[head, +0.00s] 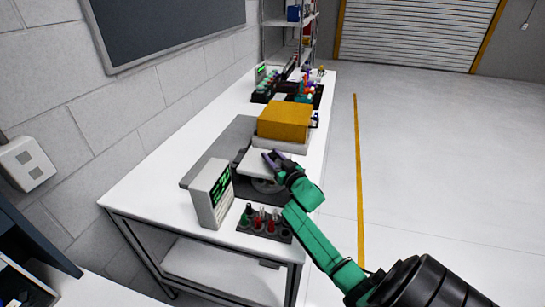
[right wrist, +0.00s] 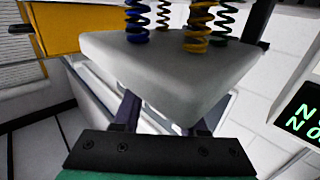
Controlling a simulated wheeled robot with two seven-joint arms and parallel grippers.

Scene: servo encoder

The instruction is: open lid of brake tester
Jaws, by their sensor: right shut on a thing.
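The brake tester has a dark base (head: 252,191) on the white bench, with a pale grey lid (head: 256,162) over it. My right gripper (head: 272,159) is at the lid's right side and is shut on the lid. In the right wrist view, the fingers of my right gripper (right wrist: 165,115) meet a pale grey plate (right wrist: 170,65), which looks like the lid, and its edge hides the fingertips. Several coloured springs (right wrist: 197,25) stand at the plate's far side. How far the lid is raised is hard to tell. My left gripper is not in view.
A yellow box (head: 285,121) stands behind the tester. A white display unit (head: 210,193) with green text stands in front-left, beside a tray of red and green pieces (head: 265,224). More equipment (head: 290,87) fills the bench's far end. The floor right of the bench is clear.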

